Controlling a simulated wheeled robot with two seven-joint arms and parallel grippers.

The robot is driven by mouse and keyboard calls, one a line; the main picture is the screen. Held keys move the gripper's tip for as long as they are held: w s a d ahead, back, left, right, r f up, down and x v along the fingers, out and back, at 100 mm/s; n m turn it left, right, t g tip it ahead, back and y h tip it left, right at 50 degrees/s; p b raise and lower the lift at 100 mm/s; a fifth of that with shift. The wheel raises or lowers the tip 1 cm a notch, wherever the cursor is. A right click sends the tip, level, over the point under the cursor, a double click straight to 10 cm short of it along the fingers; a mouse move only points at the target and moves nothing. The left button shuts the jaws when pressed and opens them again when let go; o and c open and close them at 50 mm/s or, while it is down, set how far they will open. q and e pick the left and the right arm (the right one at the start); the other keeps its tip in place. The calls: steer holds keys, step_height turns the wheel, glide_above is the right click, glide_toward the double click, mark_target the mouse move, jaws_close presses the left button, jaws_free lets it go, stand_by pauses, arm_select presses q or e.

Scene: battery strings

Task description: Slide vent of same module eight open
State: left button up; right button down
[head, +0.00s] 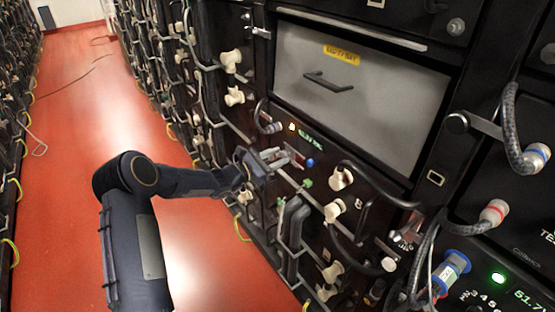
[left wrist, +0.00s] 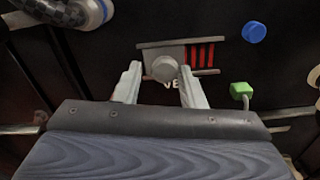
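The vent (left wrist: 201,57) shows in the left wrist view as a small slot on the black module front. Its grey sliding plate (left wrist: 149,55) covers the left part, and red slats show on the right part. A round grey knob (left wrist: 164,69) sits on the plate, with partly hidden "VE" lettering below. My left gripper (left wrist: 159,80) is open, one finger on each side of the knob, with small gaps visible. In the head view my left gripper (head: 283,158) reaches the module front and hides most of the vent. My right gripper is not in view.
A blue button (left wrist: 254,33) and a green connector (left wrist: 240,89) sit right of the vent. Above is a grey drawer panel (head: 358,92) with a black handle. Cream knobs (head: 340,179), bars and thick cables (head: 510,125) stick out nearby.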

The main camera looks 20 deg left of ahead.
arm_select(q)
steer(key=shift+o, duration=1.2)
steer(key=v, duration=0.7)
steer(key=shift+s+a, duration=0.25)
steer(key=shift+s, duration=0.1)
